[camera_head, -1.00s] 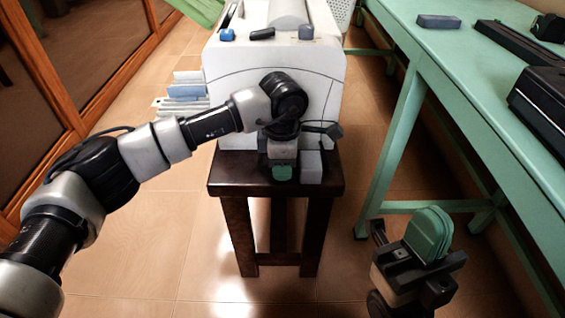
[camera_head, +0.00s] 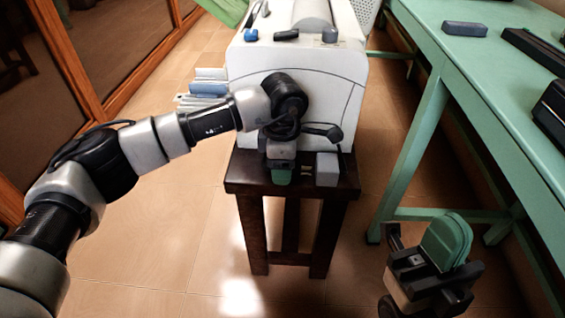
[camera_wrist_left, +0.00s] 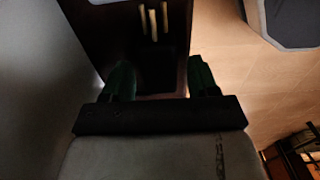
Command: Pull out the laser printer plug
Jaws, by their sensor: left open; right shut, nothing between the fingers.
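The laser printer is the white machine (camera_head: 340,95) on a dark wooden stool (camera_head: 240,176). My left gripper (camera_head: 281,177) points down at the stool's top in front of it. In the left wrist view its dark green fingers (camera_wrist_left: 161,82) are open on either side of a dark block, which looks like the plug (camera_wrist_left: 160,66). Pale prongs stick out of the plug and are bare; they also show in the head view right of my gripper, which hides the plug's body. A grey block (camera_head: 327,169), apparently the socket, stands apart to their right. My right gripper (camera_head: 447,242) is shut and empty at lower right.
A green table (camera_head: 480,90) with a grey-blue block (camera_head: 465,28) and black devices stands at right. Wooden-framed panels line the left side. The tiled floor around the stool is mostly clear.

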